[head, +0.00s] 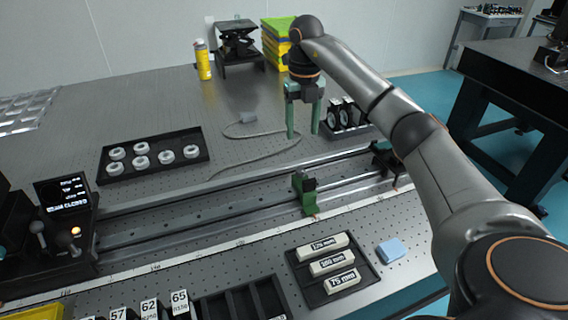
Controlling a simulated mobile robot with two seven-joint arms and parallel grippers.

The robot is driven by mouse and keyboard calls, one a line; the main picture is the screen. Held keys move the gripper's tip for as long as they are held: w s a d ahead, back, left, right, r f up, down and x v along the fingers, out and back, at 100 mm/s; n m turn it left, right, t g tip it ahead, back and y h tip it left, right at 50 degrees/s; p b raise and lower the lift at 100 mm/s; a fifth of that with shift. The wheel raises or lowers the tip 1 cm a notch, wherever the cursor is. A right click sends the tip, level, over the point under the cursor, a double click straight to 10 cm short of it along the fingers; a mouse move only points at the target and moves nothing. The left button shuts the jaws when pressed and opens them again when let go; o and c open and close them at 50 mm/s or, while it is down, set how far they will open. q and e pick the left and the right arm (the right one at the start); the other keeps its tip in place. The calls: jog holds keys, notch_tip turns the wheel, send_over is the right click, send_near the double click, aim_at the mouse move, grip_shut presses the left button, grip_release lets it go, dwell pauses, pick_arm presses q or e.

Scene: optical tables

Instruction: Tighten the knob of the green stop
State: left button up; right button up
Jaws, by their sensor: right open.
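The green stop (307,197) sits on the long dark rail (180,222), right of the rail's middle. It stands upright; a small dark part shows at its top and a tiny orange-brown spot at its foot. Its knob is too small to make out surely. My right gripper (303,134) has pale green fingers pointing down. They are apart with nothing between them. It hangs above and behind the stop in the picture, clear of it. My left gripper is out of view.
A black tray of white rings (153,156) lies behind the rail at left. A cable crosses the table behind the rail. A black tray with labelled white blocks (332,262) and a blue block (391,250) lie in front. Lens holders (345,116) stand behind at right.

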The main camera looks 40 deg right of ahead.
aim_at(301, 170)
notch_tip(301, 170, down, 12)
jog(key=shift+s+f, duration=0.1)
jog(key=shift+f, duration=0.05)
dwell(0.3)
grip_shut()
dwell(0.5)
